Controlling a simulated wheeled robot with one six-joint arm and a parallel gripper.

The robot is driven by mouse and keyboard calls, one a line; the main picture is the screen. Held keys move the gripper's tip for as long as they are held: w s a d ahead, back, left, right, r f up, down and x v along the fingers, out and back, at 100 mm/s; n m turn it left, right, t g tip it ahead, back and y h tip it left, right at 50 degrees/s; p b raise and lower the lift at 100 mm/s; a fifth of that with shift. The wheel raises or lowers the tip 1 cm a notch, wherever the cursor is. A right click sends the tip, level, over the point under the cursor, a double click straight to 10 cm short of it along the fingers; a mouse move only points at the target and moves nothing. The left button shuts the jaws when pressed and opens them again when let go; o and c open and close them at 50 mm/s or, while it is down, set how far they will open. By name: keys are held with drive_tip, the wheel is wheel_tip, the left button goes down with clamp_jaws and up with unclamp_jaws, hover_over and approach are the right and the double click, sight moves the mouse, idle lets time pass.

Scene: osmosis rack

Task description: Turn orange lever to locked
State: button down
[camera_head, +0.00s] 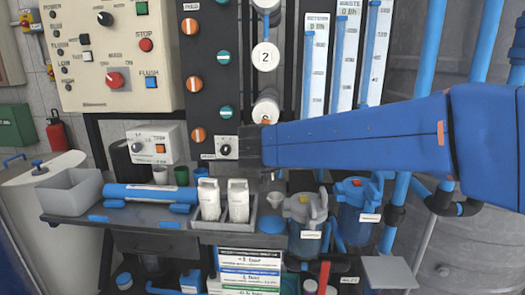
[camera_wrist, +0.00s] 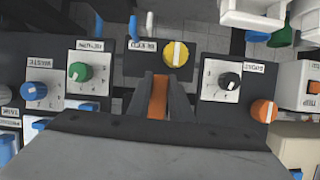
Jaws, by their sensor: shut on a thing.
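My gripper (camera_wrist: 159,92) is shut on the orange lever (camera_wrist: 158,97) in the wrist view. The lever shows as an orange strip between the two dark fingers, roughly in line with them. Its base and any locked or unlocked marking are hidden or cannot be read. In the head view my gripper (camera_head: 250,147) reaches in from the right to the lower part of the dark panel. There the gripper hides the lever.
A yellow knob (camera_wrist: 175,53) sits just beyond the fingertips. A green knob (camera_wrist: 80,72) and blue knob (camera_wrist: 33,91) are left; a black knob (camera_wrist: 229,80) and orange knob (camera_wrist: 263,110) are right. Below my arm stand white bottles (camera_head: 238,200) and clear filter housings (camera_head: 304,225).

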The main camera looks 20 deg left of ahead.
drive_tip(key=shift+d, duration=0.1)
idle(0.5)
drive_tip(key=c, duration=1.9)
unclamp_jaws()
drive_tip(key=shift+w, duration=0.1)
drive_tip(key=shift+o, duration=0.2)
drive_tip(key=v, duration=1.7)
drive_tip(key=shift+r, duration=0.15)
